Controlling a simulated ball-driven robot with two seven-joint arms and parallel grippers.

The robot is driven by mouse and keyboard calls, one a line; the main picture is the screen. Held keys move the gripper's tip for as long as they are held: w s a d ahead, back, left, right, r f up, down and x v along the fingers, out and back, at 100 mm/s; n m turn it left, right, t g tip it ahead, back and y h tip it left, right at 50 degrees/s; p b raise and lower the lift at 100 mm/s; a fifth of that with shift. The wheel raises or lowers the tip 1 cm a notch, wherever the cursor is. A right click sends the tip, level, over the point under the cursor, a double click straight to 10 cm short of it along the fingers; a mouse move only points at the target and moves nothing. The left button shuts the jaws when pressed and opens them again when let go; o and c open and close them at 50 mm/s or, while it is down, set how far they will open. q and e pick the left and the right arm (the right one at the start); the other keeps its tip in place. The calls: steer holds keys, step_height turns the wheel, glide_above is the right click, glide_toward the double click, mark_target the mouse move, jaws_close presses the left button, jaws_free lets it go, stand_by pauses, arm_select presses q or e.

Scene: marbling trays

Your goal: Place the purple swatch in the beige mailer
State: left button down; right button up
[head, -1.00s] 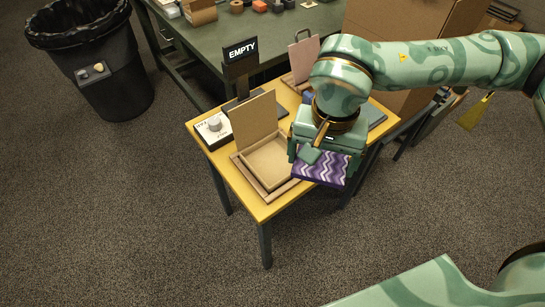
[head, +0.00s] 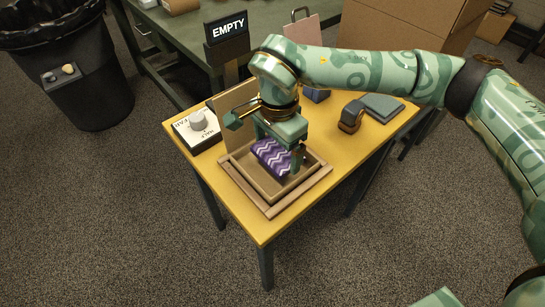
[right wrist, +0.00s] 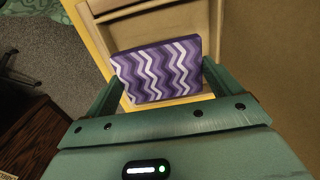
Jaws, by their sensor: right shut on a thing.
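The purple swatch (head: 271,158), with white and lilac zigzags, is between the fingers of my right gripper (head: 279,153). It also fills the space between the fingers in the right wrist view (right wrist: 160,70). The beige mailer (head: 306,181) lies open on the yellow table inside a wooden frame, its lid (head: 219,103) standing up at the back left. The swatch is over the mailer's opening in the head view; whether it touches the floor of the mailer I cannot tell. My gripper hides part of the mailer and lid. My left gripper is not in view.
A white box with a grey knob (head: 197,121) stands left of the mailer. A black EMPTY sign (head: 227,27) stands behind. A dark, brown-topped object (head: 351,116) and a grey-blue pad (head: 382,107) lie at the right. The yellow table's front right (head: 330,205) is clear.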

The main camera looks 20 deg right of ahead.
mark_target(275, 149)
steer(key=f, duration=0.1)
steer(key=f+b, duration=0.2)
steer(key=f, duration=0.1)
steer(key=shift+w+a, duration=0.1)
steer(key=shift+w, duration=0.25)
steer(key=shift+w+f+b, duration=0.1)
steer(key=shift+f+b, duration=0.15)
steer(key=shift+b, duration=0.15)
steer(key=shift+r, duration=0.3)
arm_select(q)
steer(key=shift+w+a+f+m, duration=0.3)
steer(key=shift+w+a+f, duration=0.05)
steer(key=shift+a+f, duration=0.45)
arm_select(e)
steer(key=shift+f, duration=0.1)
steer(key=o, duration=0.7)
arm_select(q)
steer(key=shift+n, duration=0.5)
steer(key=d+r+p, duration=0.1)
steer(key=p, duration=0.2)
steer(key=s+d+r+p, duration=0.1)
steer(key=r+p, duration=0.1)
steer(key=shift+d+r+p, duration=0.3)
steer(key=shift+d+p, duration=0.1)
arm_select(e)
step_height(275, 149, up, 12)
steer(key=shift+r, duration=0.1)
